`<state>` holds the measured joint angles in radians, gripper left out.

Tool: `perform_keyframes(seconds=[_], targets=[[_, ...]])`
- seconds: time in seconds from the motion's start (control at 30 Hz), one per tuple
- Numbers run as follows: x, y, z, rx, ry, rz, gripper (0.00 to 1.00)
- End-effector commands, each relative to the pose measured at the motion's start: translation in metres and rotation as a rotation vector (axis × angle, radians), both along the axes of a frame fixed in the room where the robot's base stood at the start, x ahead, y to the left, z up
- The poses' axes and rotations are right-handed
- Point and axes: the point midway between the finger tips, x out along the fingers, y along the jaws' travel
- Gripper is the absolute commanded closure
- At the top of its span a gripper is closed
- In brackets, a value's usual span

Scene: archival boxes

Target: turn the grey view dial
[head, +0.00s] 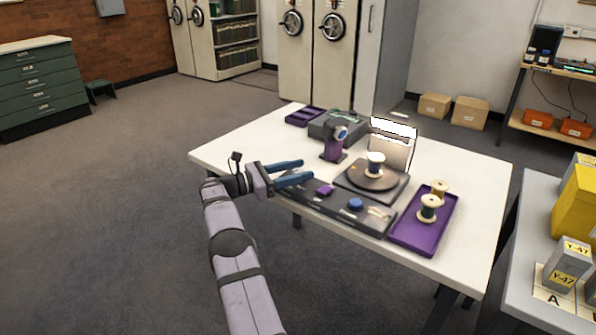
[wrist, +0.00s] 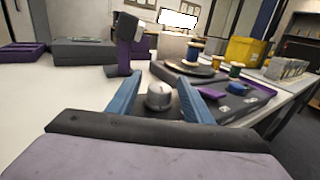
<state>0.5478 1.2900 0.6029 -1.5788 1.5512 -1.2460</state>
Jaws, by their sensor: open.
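The grey view dial (wrist: 159,97) is a round silver-grey knob on the dark control panel (head: 338,212), at the panel's left end. In the wrist view it sits between the two blue fingers of my gripper (wrist: 162,88), which is open and holds nothing. I cannot tell whether either finger touches the dial. In the head view my gripper (head: 307,170) reaches over the panel's left end from the table's left edge, and the dial is not clearly seen there. A purple button (head: 324,190) and a blue knob (head: 355,204) sit farther right on the panel.
Behind the panel is a turntable (head: 349,180) bearing a blue-thread spool (head: 375,164). A purple camera-like stand (head: 334,147) is beyond my gripper, near a lit screen (head: 393,128). A purple tray (head: 410,236) with two spools lies at right. The table's left part is bare.

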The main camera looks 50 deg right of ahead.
Motion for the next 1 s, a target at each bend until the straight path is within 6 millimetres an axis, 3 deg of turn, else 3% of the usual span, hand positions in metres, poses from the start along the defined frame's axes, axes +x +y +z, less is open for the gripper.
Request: perform_keyframes(seconds=[0.23,0.7,1.0], targets=[[0.006,0.009,-0.001,0.001,0.000,0.001,0.54],[0.034,0.058,0.000,0.000,0.000,0.002,0.54],[0.037,0.064,0.000,0.000,0.000,0.000,0.54]])
